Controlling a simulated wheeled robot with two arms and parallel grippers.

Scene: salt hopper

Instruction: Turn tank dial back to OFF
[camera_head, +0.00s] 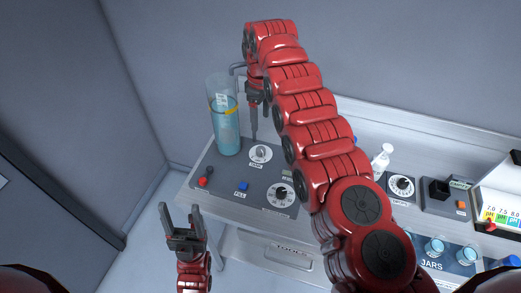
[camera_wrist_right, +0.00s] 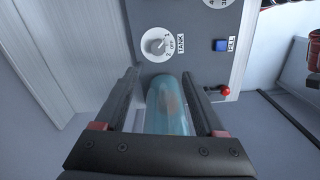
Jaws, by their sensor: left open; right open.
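The tank dial (camera_head: 261,153) is a round white dial with a grey knob on the dark panel, beside the tall clear water cylinder (camera_head: 226,135). In the right wrist view the dial (camera_wrist_right: 157,45) lies beyond the fingertips, above the TANK cylinder (camera_wrist_right: 172,105); its knob's exact setting is too small to read surely. My right gripper (camera_head: 254,136) points down just above and left of the dial, apart from it as far as I can tell. It is open and empty in the wrist view (camera_wrist_right: 162,75). My left gripper (camera_head: 182,213) is open and empty, in front of the panel's left corner.
The panel holds a red-knobbed lever (camera_head: 204,182), a blue FILL button (camera_head: 244,186) and another dial (camera_head: 280,195). My right arm crosses the bench middle. To the right are a further dial (camera_head: 401,187), a white bottle (camera_head: 381,160) and blue jars (camera_head: 466,256).

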